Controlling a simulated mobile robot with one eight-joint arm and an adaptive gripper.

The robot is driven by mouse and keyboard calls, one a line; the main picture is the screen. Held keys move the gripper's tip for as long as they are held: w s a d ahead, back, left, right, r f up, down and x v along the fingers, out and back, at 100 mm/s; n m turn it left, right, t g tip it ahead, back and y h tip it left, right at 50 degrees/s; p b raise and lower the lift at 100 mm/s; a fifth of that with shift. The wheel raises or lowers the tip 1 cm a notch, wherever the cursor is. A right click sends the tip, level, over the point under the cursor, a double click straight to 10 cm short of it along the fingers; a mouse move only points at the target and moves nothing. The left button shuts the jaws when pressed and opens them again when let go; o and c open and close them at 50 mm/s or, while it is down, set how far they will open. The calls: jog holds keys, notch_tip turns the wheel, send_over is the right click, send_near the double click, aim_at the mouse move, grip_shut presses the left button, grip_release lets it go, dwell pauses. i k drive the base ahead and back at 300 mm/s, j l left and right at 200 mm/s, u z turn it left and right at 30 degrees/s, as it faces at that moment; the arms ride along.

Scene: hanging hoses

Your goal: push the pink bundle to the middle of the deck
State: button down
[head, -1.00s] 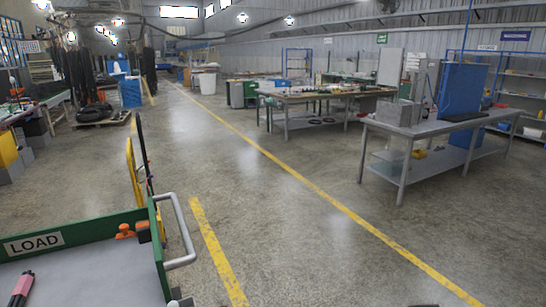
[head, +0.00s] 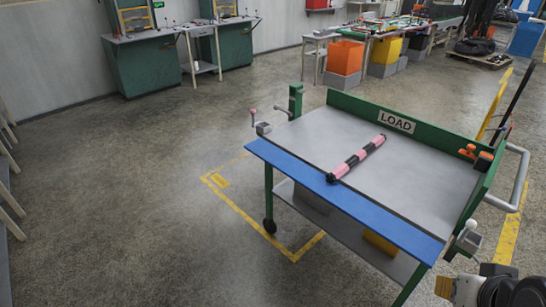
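The pink bundle (head: 357,158) is a slim pink and black banded roll. It lies on the grey deck (head: 425,190) of a green-framed cart, slanting from the deck's blue front edge (head: 345,200) back toward the LOAD sign (head: 397,121). Its near end is close to the blue edge. Part of my arm shows at the bottom right corner, in front of the cart and apart from the bundle. My gripper's fingers do not show.
Green raised walls (head: 420,124) border the deck's back and right side. Orange items (head: 476,153) sit at the right wall, with a grey handle (head: 515,180) outside it. Yellow floor lines (head: 240,212) mark the cart's place. The floor to the left is clear.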

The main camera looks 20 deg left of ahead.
aim_at(344, 168)
jog(key=u, duration=0.35)
jog(key=i+j+z, duration=0.1)
jog(key=j, duration=0.25)
jog(key=i+j+z, duration=0.15)
jog(key=i+j, duration=0.15)
jog(key=i+j+z, duration=0.1)
jog(key=j, duration=0.35)
jog(key=i+j+z, duration=0.15)
jog(key=j, duration=0.25)
jog(key=i+j+z, duration=0.1)
jog(key=i+j, duration=0.15)
jog(key=j, duration=0.15)
